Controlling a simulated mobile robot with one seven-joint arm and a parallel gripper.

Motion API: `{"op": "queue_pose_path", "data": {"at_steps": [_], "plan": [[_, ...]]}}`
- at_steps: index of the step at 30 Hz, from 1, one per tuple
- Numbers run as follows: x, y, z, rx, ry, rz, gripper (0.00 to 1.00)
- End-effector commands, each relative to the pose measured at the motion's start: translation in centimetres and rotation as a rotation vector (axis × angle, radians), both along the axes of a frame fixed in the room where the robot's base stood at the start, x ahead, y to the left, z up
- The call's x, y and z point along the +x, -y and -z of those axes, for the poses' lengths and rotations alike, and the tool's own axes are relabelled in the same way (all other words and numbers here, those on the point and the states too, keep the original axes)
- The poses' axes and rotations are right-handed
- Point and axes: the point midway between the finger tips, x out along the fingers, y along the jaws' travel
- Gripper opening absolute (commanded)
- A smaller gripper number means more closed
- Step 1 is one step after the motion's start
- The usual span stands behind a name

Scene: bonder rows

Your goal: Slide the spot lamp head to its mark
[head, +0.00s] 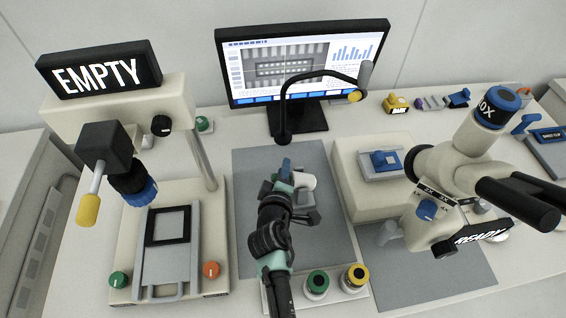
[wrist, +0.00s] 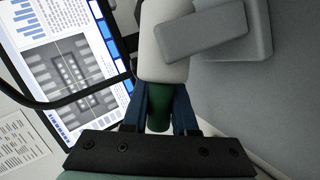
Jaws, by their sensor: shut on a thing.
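My gripper (head: 284,180) is over the grey mat in the middle of the bench. In the wrist view my gripper (wrist: 158,118) is shut on a green handle (wrist: 159,106), which meets a white rounded body (wrist: 165,55) with a grey block beside it. The white body (head: 304,181) also shows just right of my fingers in the head view. I cannot tell whether this is part of the spot lamp. A black gooseneck (head: 318,73) arches behind, ending in a grey head with a yellow tip (head: 355,96) before the monitor. No mark for the head can be made out.
The monitor (head: 305,65) stands behind. A bonder (head: 120,110) with an EMPTY sign is left, a microscope (head: 470,150) right. Green (head: 317,284) and yellow (head: 354,278) knobs sit near my arm at the front. The grey mat (head: 260,160) has bare room around the gripper.

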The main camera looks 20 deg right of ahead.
Motion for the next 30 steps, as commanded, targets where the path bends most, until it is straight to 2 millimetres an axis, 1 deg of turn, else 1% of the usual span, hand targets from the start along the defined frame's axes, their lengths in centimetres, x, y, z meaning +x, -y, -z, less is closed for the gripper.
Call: {"op": "queue_pose_path", "data": {"at_steps": [1, 6, 12, 28, 29, 30], "plan": [[-0.02, 0.09, -0.79, 0.032, 0.008, 0.001, 0.0], [-0.04, 0.22, -0.99, 0.119, 0.033, 0.002, 0.0], [-0.01, 0.24, -1.02, 0.181, 0.054, 0.001, 0.0], [0.02, 0.27, -0.88, 0.201, 0.061, 0.0, 0.0], [0.02, 0.28, -0.89, 0.201, 0.061, 0.0, 0.32], [0.02, 0.27, -0.88, 0.201, 0.061, 0.0, 0.39]]}}
